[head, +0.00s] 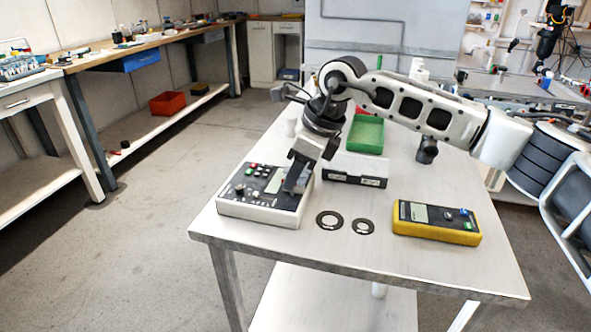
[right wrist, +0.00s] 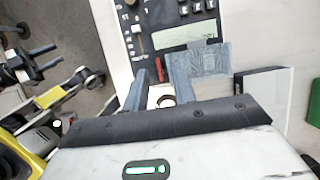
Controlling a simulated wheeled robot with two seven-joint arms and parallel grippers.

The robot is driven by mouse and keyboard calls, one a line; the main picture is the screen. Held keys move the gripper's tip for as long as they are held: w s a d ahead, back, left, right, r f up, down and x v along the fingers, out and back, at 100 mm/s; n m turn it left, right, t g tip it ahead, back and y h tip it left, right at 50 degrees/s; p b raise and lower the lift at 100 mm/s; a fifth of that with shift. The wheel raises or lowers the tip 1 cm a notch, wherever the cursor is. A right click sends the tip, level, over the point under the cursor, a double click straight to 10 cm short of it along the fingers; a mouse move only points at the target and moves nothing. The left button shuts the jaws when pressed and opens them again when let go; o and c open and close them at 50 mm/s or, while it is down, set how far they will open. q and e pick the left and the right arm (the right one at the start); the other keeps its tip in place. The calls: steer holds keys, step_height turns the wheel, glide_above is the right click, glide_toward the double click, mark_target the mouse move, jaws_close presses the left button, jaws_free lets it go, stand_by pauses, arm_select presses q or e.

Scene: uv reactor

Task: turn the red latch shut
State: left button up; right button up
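A pale instrument box (head: 258,212) with a dark control panel stands at the left front of the table. The right wrist view shows its panel with a grey display (right wrist: 187,34), buttons and knobs. A small red bar, which looks like the red latch (right wrist: 159,69), lies at the panel's lower edge, between and just beyond my right fingertips. My right gripper (head: 297,180) points down over the right part of the box; its fingers (right wrist: 160,80) are apart with nothing visibly held. Whether they touch the latch I cannot tell. In the head view the latch is hidden behind the gripper. My left gripper is not clearly seen.
A yellow meter (head: 436,234) lies at the right front of the table. Two dark rings (head: 329,220) (head: 364,227) lie flat between it and the box. A green tray (head: 366,134) and a dark-fronted block (head: 354,180) stand behind. The front table edge is clear.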

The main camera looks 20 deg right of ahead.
jaws_close()
